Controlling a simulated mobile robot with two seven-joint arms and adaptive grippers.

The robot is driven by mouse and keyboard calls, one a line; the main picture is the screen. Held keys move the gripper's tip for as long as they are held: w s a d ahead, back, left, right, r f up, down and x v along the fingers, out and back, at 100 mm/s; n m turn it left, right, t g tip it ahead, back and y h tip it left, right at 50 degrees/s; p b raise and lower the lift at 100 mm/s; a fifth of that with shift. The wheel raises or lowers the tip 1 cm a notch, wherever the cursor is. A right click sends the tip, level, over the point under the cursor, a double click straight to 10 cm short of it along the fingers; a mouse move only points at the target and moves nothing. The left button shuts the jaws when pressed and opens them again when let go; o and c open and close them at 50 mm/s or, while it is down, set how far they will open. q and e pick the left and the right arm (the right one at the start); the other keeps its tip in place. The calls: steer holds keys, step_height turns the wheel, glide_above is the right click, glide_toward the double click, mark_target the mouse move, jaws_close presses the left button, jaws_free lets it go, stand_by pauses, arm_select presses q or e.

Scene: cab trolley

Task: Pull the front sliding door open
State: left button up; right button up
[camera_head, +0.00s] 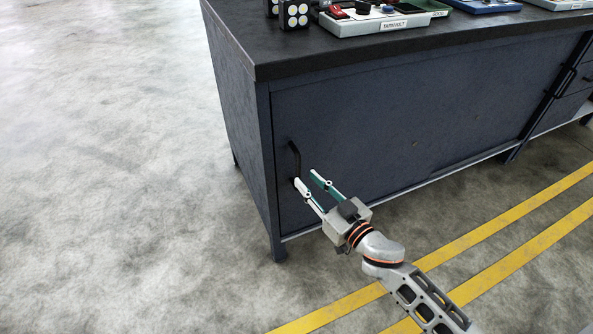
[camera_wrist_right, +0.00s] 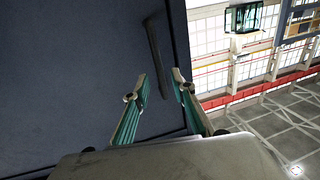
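The front sliding door (camera_head: 400,130) is a dark blue-grey panel on the front of the trolley, and it looks shut. Its black vertical bar handle (camera_head: 295,160) is near the door's left edge. The door (camera_wrist_right: 80,70) and handle (camera_wrist_right: 155,50) also show in the right wrist view. My right gripper (camera_head: 305,176) is open at the handle's lower end. In the right wrist view the handle runs between the two fingers of the gripper (camera_wrist_right: 160,77). I cannot tell whether the fingers touch it. My left gripper is not in view.
The trolley's dark top (camera_head: 290,55) carries a grey tray (camera_head: 372,24) with small parts and black lamp units (camera_head: 293,14) near its left end. Concrete floor (camera_head: 110,180) is clear at left. Yellow lines (camera_head: 480,245) mark the floor in front.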

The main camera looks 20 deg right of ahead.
mark_target(298, 172)
steer(key=shift+b+x, duration=0.4)
steer(key=shift+x, duration=2.3)
steer(key=shift+f, duration=0.1)
jaws_close()
